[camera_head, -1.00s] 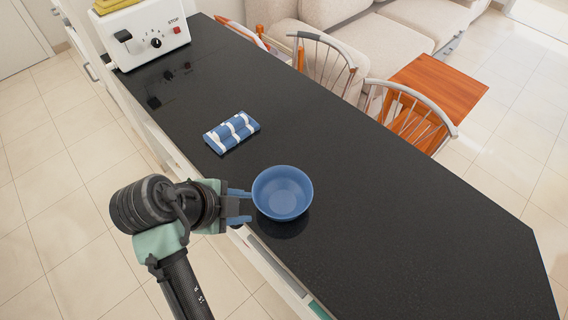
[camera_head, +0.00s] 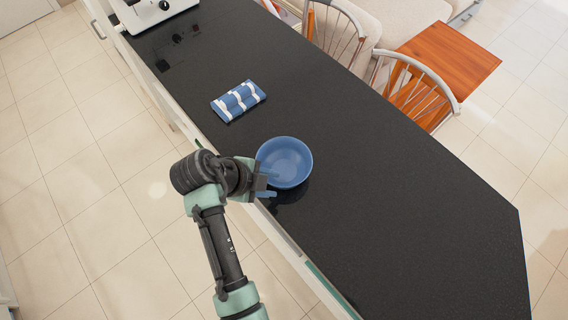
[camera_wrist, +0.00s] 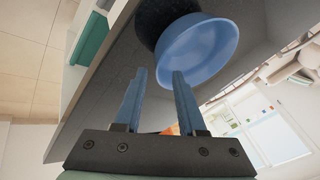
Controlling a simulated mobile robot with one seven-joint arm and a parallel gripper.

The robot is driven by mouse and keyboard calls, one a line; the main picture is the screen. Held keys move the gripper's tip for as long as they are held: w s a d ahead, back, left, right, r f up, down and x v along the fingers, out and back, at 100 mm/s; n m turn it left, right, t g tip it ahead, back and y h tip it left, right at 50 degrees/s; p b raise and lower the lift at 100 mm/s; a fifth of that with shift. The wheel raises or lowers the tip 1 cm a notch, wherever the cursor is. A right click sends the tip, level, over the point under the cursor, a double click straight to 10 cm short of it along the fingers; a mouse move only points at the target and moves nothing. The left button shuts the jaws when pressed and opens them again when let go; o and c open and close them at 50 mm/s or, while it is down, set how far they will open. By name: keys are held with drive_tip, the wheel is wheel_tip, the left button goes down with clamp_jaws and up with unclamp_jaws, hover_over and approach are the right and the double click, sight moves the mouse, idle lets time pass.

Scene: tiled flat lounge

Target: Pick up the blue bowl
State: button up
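The blue bowl (camera_head: 286,163) stands upright on the black countertop, close to its left edge in the head view. It also shows in the wrist view (camera_wrist: 196,52), just beyond my fingertips. My gripper (camera_head: 270,185) is at the bowl's lower-left side, by the counter edge. In the wrist view my gripper (camera_wrist: 160,75) has its two blue fingers apart with nothing between them. Whether a finger touches the bowl I cannot tell.
The black countertop (camera_head: 400,220) is clear to the right of the bowl. A blue and white striped item (camera_head: 238,101) lies behind it. Chairs (camera_head: 415,90) line the far side.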

drive_tip(key=p+x, duration=0.1)
drive_tip(key=x, duration=0.3)
drive_tip(key=shift+w+f, duration=0.1)
drive_tip(key=shift+f, duration=0.35)
clamp_jaws()
drive_tip(key=shift+r, duration=0.1)
idle(1.0)
